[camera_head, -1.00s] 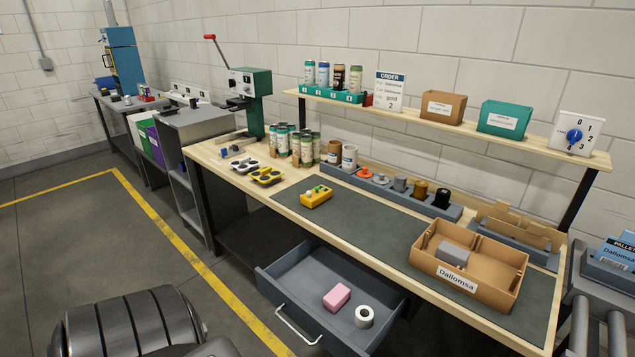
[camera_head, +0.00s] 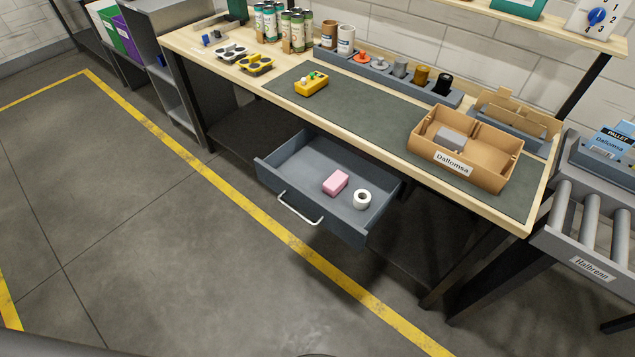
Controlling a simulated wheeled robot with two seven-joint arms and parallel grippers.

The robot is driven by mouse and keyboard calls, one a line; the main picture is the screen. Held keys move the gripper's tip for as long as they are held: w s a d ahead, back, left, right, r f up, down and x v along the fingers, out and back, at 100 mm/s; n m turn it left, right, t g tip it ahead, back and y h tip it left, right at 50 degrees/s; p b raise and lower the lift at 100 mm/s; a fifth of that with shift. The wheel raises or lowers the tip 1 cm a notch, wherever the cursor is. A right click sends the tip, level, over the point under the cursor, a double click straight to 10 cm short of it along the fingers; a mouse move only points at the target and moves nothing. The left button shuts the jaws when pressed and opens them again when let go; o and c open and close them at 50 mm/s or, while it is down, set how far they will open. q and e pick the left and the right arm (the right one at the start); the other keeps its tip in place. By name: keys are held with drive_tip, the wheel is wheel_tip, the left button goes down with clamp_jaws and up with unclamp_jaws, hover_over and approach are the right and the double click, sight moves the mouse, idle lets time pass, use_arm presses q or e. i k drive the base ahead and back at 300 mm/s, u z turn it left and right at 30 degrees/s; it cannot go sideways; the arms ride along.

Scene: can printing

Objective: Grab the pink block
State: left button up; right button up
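The pink block (camera_head: 336,182) lies on the floor of the open grey drawer (camera_head: 300,168) under the workbench. A white roll (camera_head: 362,199) lies to its right in the same drawer, a little apart from it. Nothing covers the block from above. Neither of my grippers shows in the head view.
The drawer has a light metal handle (camera_head: 300,209) on its front. The workbench (camera_head: 190,45) overhangs behind it, with a cardboard box (camera_head: 498,165), a yellow device (camera_head: 312,86) and several cans on top. A roller conveyor (camera_head: 590,215) stands at the right. The floor before the drawer is clear.

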sight(336, 181)
drive_tip(key=u, duration=1.8)
drive_tip(key=i, duration=2.2)
drive_tip(key=z, duration=4.05)
